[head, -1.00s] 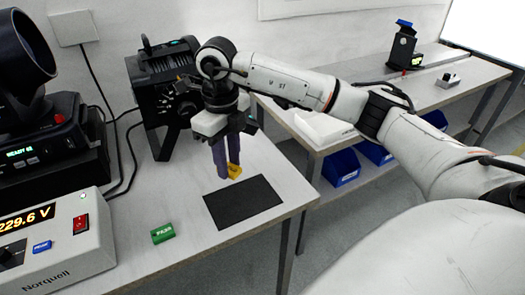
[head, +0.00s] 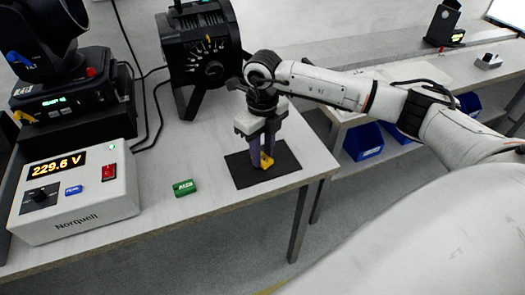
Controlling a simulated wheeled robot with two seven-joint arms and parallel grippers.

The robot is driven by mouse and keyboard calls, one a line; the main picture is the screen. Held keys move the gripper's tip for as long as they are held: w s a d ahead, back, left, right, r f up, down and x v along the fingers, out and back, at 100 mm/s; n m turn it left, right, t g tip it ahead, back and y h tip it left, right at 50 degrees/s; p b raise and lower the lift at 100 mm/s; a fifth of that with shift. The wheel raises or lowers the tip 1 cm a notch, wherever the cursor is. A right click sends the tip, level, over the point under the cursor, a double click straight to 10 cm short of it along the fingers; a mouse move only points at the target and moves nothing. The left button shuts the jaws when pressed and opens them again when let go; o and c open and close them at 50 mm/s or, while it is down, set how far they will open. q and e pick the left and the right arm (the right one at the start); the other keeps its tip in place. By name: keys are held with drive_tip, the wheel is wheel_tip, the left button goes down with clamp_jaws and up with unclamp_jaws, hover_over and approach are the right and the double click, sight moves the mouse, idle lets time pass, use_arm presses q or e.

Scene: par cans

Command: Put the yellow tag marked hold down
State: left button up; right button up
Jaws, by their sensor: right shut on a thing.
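The yellow tag (head: 267,160) is between the purple fingers of my right gripper (head: 262,160), which is shut on it. The tag is over the black mat (head: 241,174) on the table, low and near its surface; I cannot tell whether it touches the mat. Its marking is too small to read. A green tag (head: 184,188) lies on the bare table left of the mat. My left gripper is not in view.
The power supply box (head: 85,205) showing 229.6 V stands at the left. A black lamp (head: 205,45) stands behind the mat, and a moving-head light (head: 70,95) at the back left. The table edge is close in front of the mat. Blue bins (head: 362,142) sit under the second bench.

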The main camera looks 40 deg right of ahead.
sight(263, 158)
drive_tip(key=o, duration=0.6)
drive_tip(key=shift+f, duration=0.15)
drive_tip(key=o, duration=0.4)
drive_tip(key=shift+r, duration=0.4)
wheel_tip(263, 158, up, 12)
drive_tip(key=shift+f, duration=0.15)
